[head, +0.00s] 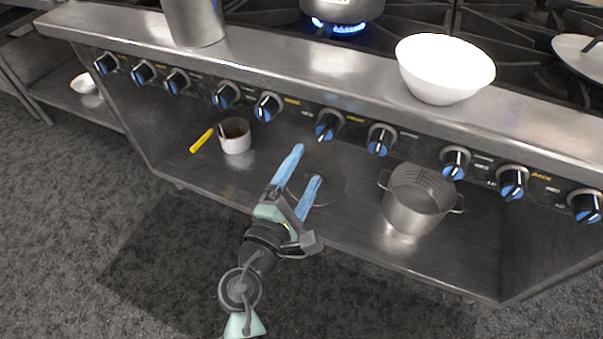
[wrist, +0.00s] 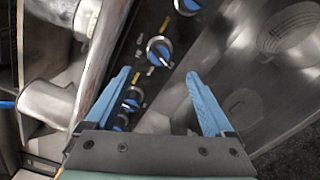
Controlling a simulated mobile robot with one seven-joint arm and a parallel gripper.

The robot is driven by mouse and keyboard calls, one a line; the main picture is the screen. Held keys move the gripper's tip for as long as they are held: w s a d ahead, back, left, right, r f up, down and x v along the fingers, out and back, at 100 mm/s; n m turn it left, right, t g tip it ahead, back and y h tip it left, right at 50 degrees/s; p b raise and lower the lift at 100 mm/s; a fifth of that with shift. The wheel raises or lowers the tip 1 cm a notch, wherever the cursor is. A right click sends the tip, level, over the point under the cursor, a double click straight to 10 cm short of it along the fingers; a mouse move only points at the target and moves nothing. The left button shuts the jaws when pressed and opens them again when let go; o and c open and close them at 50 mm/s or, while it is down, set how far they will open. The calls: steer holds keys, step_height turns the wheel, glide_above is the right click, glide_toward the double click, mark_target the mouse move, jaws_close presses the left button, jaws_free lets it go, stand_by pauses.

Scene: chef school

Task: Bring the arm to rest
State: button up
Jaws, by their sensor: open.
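My gripper (head: 305,170) has two blue fingers spread apart with nothing between them. In the head view it is extended in front of the stove, over the open lower shelf (head: 335,218). In the wrist view the open fingers (wrist: 160,95) point toward the stove's knob panel (wrist: 139,62), with blue-capped knobs seen between and beyond them. I cannot tell the exact distance from the fingers to the panel.
A metal pot (head: 416,200) and a small white pot (head: 235,136) with a yellow handle stand on the shelf. A white bowl (head: 444,68) and a metal container (head: 194,22) stand on the ledge above. A pot (head: 342,8) sits over a lit blue flame. Floor (head: 130,240) is clear.

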steer(key=shift+s+a, duration=0.15)
steer(key=shift+s, duration=0.35)
steer(key=w+d+r+m+t, duration=0.15)
steer(key=r+m, duration=0.45)
steer(key=r, duration=0.7)
steer(key=w+d+r+m+t, duration=0.1)
steer(key=d+r+m+t, duration=0.15)
steer(key=r+m, duration=0.75)
steer(key=s+r+m+t+y+p, duration=0.15)
steer(key=s+r, duration=0.35)
steer(key=r, duration=0.5)
steer(key=s+r+m+t+y, duration=0.1)
steer(key=s+r+t+y, duration=0.3)
steer(key=r, duration=0.6)
steer(key=s+r+m+t+p, duration=0.1)
steer(key=s+r, duration=0.4)
steer(key=r, duration=0.5)
step_height(320, 180, up, 20)
steer(key=p, duration=2.1)
steer(key=shift+a+r, duration=0.2)
steer(key=shift+r, duration=0.05)
